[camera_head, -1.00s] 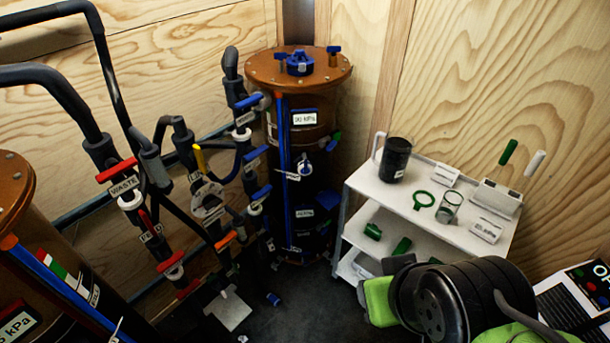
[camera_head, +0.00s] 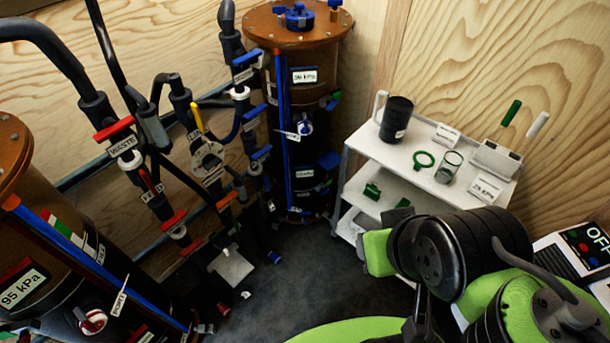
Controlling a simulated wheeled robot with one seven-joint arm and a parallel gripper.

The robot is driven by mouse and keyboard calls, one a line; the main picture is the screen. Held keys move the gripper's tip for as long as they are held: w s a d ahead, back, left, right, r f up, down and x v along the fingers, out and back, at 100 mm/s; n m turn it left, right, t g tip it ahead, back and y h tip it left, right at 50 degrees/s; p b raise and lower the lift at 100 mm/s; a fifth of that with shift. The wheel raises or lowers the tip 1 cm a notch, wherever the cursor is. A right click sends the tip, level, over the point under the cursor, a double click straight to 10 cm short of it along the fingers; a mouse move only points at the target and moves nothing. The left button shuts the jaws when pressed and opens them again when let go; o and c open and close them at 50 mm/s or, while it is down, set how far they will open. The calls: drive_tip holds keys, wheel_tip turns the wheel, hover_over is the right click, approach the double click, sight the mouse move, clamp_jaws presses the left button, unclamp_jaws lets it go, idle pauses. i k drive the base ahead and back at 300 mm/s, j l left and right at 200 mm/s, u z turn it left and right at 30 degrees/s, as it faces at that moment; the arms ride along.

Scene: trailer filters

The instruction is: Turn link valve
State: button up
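A valve with a yellow handle (camera_head: 198,118) stands in the middle of the pipework, between the two tanks. The handle points up, tilted slightly left. A small white tag beside it is only partly readable, so I cannot confirm that it says link. A round gauge-like fitting (camera_head: 208,161) sits just below it. My arm (camera_head: 455,250), black and green, is folded at the lower right, well away from the valve.
A brown tank with blue valves (camera_head: 298,120) stands behind. Another tank (camera_head: 20,165) reads 95 kPa at left. Red-handled waste valve (camera_head: 114,129) is nearby. A white cart (camera_head: 385,150) holds a black mug (camera_head: 397,119). Dark floor (camera_head: 300,270) is open between.

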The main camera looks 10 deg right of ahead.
sight(199, 118)
drive_tip(key=i+j, duration=0.1)
drive_tip(key=j, duration=0.35)
drive_tip(key=i+j+u, duration=0.1)
drive_tip(key=j, duration=0.35)
drive_tip(key=i+j, duration=0.15)
drive_tip(key=j, duration=0.3)
